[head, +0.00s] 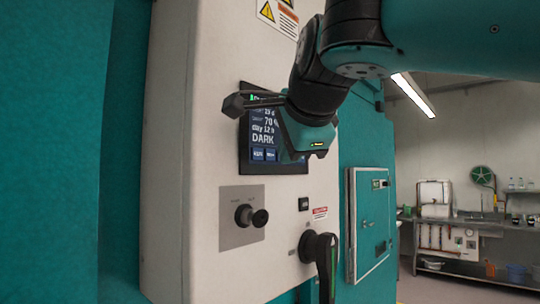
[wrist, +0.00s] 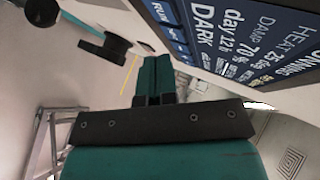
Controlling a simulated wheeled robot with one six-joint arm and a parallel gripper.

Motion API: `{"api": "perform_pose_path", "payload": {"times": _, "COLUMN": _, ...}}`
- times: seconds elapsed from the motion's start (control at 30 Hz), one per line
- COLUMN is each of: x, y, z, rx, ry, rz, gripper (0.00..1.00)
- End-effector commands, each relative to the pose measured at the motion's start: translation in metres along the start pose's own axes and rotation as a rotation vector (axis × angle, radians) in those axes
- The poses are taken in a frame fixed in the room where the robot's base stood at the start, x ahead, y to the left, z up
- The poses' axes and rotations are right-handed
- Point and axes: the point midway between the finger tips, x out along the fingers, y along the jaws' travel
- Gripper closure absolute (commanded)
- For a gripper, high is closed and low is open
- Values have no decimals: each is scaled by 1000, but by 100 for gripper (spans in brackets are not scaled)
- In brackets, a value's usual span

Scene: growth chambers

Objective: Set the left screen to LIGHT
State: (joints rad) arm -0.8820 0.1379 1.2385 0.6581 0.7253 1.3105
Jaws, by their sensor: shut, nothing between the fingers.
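The screen (head: 258,128) is a dark panel on a pale cabinet front in the head view, with "day 12 h" and "DARK" in white and small blue buttons along its bottom. My arm and hand cover its upper and right parts. It also shows tilted at the top right of the wrist view (wrist: 235,35), where "DARK", "day 12 h", "DAMP 70" and "HEAT 25" can be read. My gripper (wrist: 152,62) is shut and empty, its teal fingers together below and left of the screen in that view. I cannot tell whether the tips touch anything.
A black knob (head: 259,217) on a grey plate sticks out below the screen. A larger dark handle (head: 325,262) stands out at the lower right. A teal door (head: 371,222) is farther right, with a workbench (head: 470,222) beyond. Open room lies between.

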Motion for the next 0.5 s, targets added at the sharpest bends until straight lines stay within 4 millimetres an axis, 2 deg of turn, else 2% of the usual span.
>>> {"api": "perform_pose_path", "payload": {"times": 0.5, "x": 6, "y": -4, "z": 5, "rx": 0, "ry": 0, "rz": 0, "gripper": 100}}
